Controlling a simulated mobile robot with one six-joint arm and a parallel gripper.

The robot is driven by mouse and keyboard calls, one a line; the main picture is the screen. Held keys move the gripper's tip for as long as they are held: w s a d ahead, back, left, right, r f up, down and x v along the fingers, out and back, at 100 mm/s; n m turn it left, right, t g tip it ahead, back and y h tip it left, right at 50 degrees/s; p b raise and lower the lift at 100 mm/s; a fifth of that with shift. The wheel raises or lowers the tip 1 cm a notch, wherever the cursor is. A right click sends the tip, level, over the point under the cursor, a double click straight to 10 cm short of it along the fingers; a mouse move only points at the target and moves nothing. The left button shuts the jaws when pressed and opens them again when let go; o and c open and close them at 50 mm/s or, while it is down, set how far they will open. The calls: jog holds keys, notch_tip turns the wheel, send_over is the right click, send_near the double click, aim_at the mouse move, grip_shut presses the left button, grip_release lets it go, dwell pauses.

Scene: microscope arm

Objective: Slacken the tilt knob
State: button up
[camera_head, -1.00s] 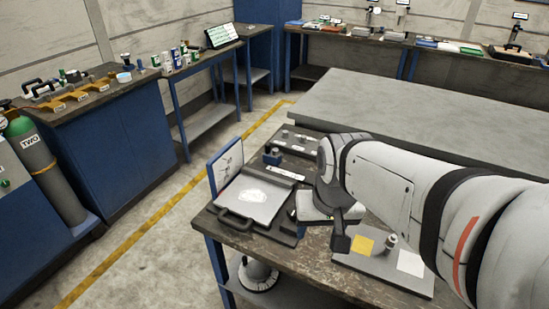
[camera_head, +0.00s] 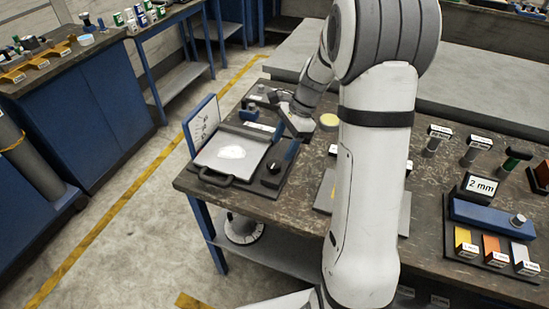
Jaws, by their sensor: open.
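A tilting fixture stands at the left end of the workbench. It has a pale plate (camera_head: 232,152) with a white patch on it, a black front handle and an upright blue-edged dial panel (camera_head: 203,124). A dark round knob (camera_head: 273,167) sits on its base, right of the plate; I take this for the tilt knob, but its label is unreadable. My gripper (camera_head: 294,125) is above and to the right of that knob, near the blue bar (camera_head: 291,149). It is open, and no held thing shows. Its fingertips are small and partly hidden.
My arm hides the middle of the workbench (camera_head: 440,165). A yellow disc (camera_head: 329,120) lies right of my gripper. At the right are labelled posts, a "2 mm" sign (camera_head: 481,185) and a rack of coloured blocks (camera_head: 490,245). Floor is free at the left.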

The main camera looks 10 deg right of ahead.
aim_at(274, 163)
jog(key=x, duration=0.6)
jog(key=shift+a+f, duration=0.1)
jog(key=shift+f, duration=0.15)
jog(key=c, duration=1)
